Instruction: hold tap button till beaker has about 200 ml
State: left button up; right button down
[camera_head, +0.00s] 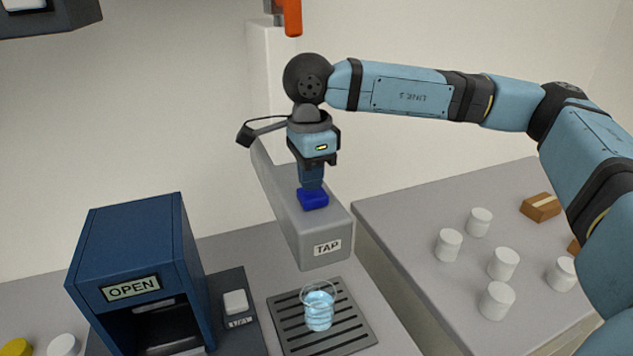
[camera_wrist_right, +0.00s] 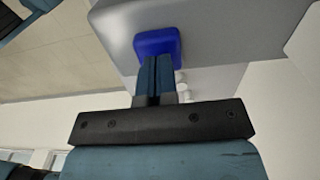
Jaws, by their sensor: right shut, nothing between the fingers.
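The grey tap housing (camera_head: 318,228) with the label TAP stands at the centre in the head view. Its blue button (camera_head: 313,199) is on the top face. My right gripper (camera_head: 312,184) is shut and empty, pointing down with its fingertips at the button. In the right wrist view the shut fingers (camera_wrist_right: 156,66) meet the edge of the blue button (camera_wrist_right: 158,42); how far it is pressed I cannot tell. The beaker (camera_head: 319,310) stands upright below the tap and holds light-blue liquid. Its volume marks are too small to read. My left gripper is not in view.
The beaker stands on a slotted drip tray (camera_head: 358,343). A dark blue box labelled OPEN (camera_head: 133,238) and a white button labelled LIFT (camera_head: 235,302) are to the left. Several white cylinders and a brown box (camera_head: 540,207) stand on the right table (camera_head: 420,205).

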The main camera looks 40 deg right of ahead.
aim_at(314, 192)
jog(key=r, duration=0.3)
jog(key=r+b, duration=0.1)
jog(key=shift+s+d+r, duration=0.2)
jog(key=shift+s+r, duration=0.05)
jog(key=shift+r, duration=0.05)
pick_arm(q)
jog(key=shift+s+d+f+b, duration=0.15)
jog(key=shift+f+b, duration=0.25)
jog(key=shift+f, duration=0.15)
pick_arm(e)
notch_tip(314, 192, up, 7)
jog(key=shift+w+a, duration=0.15)
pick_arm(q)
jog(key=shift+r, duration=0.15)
